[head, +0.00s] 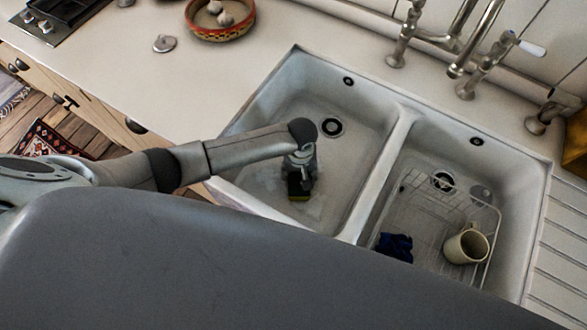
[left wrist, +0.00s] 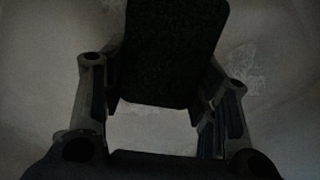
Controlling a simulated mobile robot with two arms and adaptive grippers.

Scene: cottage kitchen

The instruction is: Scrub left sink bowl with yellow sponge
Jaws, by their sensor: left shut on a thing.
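The left sink bowl (head: 352,152) is white with a dark drain in its floor. My left gripper (head: 298,178) points down inside this bowl. In the left wrist view the sponge (left wrist: 172,50) is a dark block between the two fingers (left wrist: 155,95). Whitish smears show on the bowl floor around it. My right gripper is not in view.
The right bowl holds a wire rack (head: 425,215), a cream mug (head: 466,246) and a dark blue cloth-like thing (head: 394,246). A divider (head: 382,175) separates the bowls. Taps (head: 465,60) stand behind. A patterned bowl (head: 221,30) and a small lid-like thing (head: 165,43) are on the counter.

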